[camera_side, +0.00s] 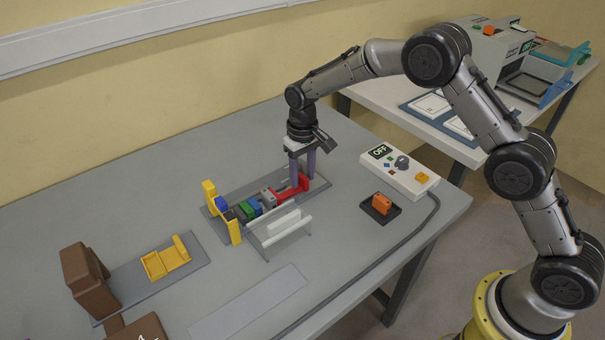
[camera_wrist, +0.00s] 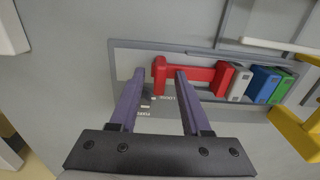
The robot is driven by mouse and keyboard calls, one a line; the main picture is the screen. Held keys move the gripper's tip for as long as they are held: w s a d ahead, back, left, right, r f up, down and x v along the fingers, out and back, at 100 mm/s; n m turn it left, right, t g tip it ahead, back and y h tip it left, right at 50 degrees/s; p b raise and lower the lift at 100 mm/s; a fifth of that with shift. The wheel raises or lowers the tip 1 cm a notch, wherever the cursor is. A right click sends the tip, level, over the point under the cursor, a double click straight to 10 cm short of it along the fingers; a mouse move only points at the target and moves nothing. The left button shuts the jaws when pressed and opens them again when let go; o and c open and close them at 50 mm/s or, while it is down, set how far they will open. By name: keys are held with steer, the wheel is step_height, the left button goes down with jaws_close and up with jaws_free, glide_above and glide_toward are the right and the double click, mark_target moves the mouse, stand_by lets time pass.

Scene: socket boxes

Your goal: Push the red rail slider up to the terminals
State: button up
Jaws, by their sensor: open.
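The red rail slider (camera_wrist: 192,72) sits on the grey rail base (camera_wrist: 133,55); in the side view the slider (camera_side: 292,192) is at the right end of the row. A grey block (camera_wrist: 239,84), a blue block (camera_wrist: 262,85) and a green block (camera_wrist: 282,88) stand in a row beside it. The slider's inner end appears against or very close to the grey block. My gripper (camera_wrist: 159,75) is open, with its two purple fingers at the slider's outer part. One fingertip lies on each side of its outer upright in the wrist view. Contact cannot be told.
A yellow end bracket (camera_side: 233,227) stands at the row's left end. A white rack (camera_side: 280,229) stands in front of the rail. A control box (camera_side: 400,172) reading OFF and an orange part in a black tray (camera_side: 380,207) are to the right.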

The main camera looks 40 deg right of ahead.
jaws_close()
stand_by(1.3)
